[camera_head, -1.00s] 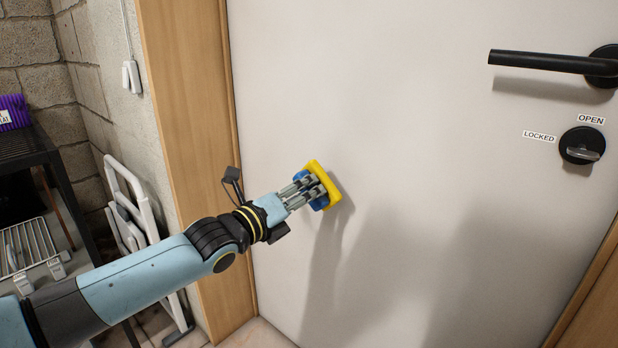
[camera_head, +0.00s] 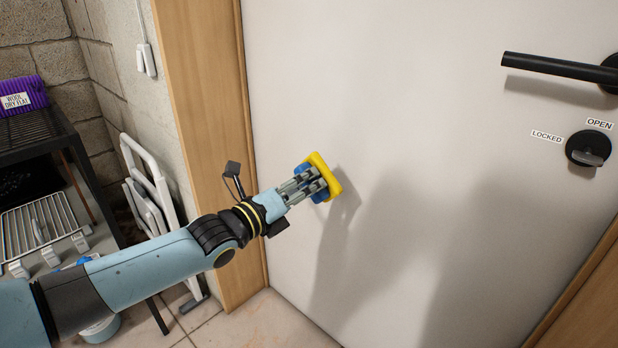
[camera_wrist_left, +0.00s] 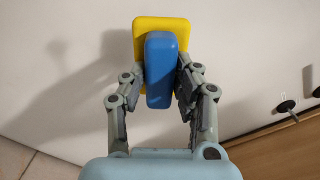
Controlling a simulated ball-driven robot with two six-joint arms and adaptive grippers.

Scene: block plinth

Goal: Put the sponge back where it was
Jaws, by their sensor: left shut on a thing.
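The sponge has a yellow pad (camera_head: 326,176) and a blue grip block, and it is in front of the white door (camera_head: 430,200). My left gripper (camera_head: 311,184) is shut on the blue block. In the left wrist view the blue block (camera_wrist_left: 161,70) sits between both fingers, with the yellow pad (camera_wrist_left: 142,30) beyond it, facing the door. I cannot tell whether the pad touches the door. My right gripper is not in view.
A black door handle (camera_head: 555,67) and a lock knob (camera_head: 589,149) are at the right. A black rack (camera_head: 40,135) with a purple item (camera_head: 22,92) and a wire rack (camera_head: 42,222) stand at the left. A white folding stool (camera_head: 150,200) leans by the wall.

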